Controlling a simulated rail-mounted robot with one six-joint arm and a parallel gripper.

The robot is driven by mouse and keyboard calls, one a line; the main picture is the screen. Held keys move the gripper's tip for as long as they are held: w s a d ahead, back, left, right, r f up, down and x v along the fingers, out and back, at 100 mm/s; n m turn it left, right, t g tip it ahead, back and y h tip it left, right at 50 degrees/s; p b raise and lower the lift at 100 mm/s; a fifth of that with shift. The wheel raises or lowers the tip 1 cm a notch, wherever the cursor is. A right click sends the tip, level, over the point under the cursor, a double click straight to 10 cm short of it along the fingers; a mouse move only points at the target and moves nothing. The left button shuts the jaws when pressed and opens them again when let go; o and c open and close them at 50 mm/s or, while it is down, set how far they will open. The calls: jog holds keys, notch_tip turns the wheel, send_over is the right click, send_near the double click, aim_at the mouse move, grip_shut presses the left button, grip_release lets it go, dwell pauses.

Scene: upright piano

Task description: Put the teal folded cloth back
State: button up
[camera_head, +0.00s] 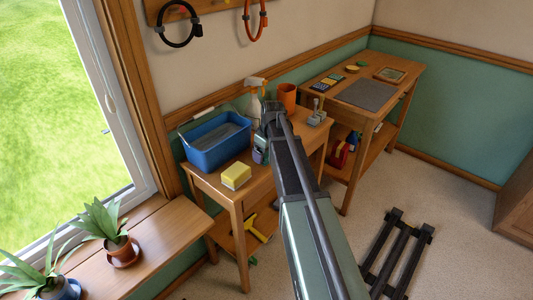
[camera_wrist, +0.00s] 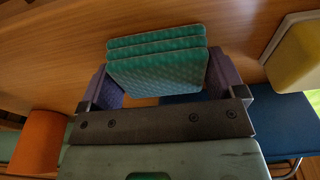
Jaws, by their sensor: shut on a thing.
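The teal folded cloth (camera_wrist: 158,68) shows in the wrist view as a stack of textured layers between the two purple fingers. My gripper (camera_wrist: 160,80) is shut on it. My arm hides part of that area. I cannot tell whether the cloth touches the tabletop.
A blue basin (camera_head: 215,142), yellow sponge (camera_head: 236,176), spray bottle (camera_head: 254,105) and orange cup (camera_head: 287,97) crowd the near table. The sponge also shows in the wrist view (camera_wrist: 300,52). A farther table (camera_head: 395,112) holds a grey mat (camera_head: 366,95). Bare tabletop shows around the cloth.

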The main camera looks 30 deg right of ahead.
jog(key=o, duration=0.6)
jog(key=shift+c, duration=0.2)
notch_tip(320, 180, up, 12)
jog(key=s+p, duration=0.2)
jog(key=p, duration=1.1)
jog(key=s+a+m+g, duration=0.2)
jog(key=s+a+m, duration=0.3)
jog(key=s+a, duration=1.55)
jog(key=shift+h, duration=0.4)
jog(key=r+p, duration=0.2)
jog(key=d+r+p, duration=0.1)
jog(key=r, duration=0.1)
jog(key=shift+w+r+p, duration=0.2)
jog(key=shift+p, duration=0.2)
